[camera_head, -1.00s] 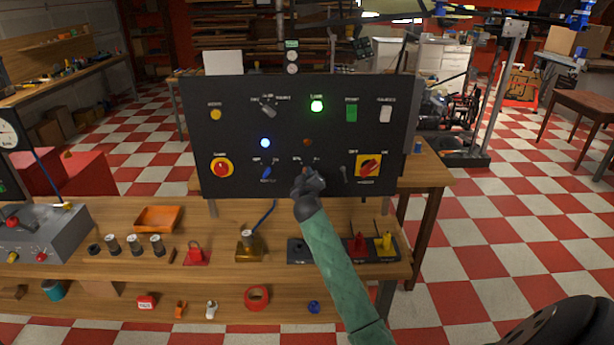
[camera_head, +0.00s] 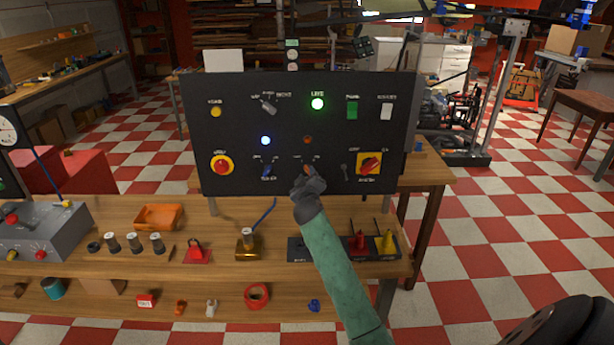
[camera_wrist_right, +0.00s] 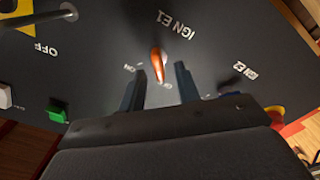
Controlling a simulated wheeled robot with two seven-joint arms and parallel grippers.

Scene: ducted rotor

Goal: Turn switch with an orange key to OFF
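My right gripper (camera_head: 308,178) is at the panel's lower middle, mostly covering this switch in the head view. In the right wrist view my right gripper (camera_wrist_right: 158,69) is open, one finger on each side of the key, with a visible gap on both sides. My left gripper is not in view.
A blue key switch (camera_head: 267,171) is left of my gripper; a red-and-yellow rotary switch (camera_head: 369,166) is to its right. A red emergency button (camera_head: 221,167) is at lower left. A small lever (camera_head: 344,171) stands close right. The wooden bench (camera_head: 340,284) below holds tools.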

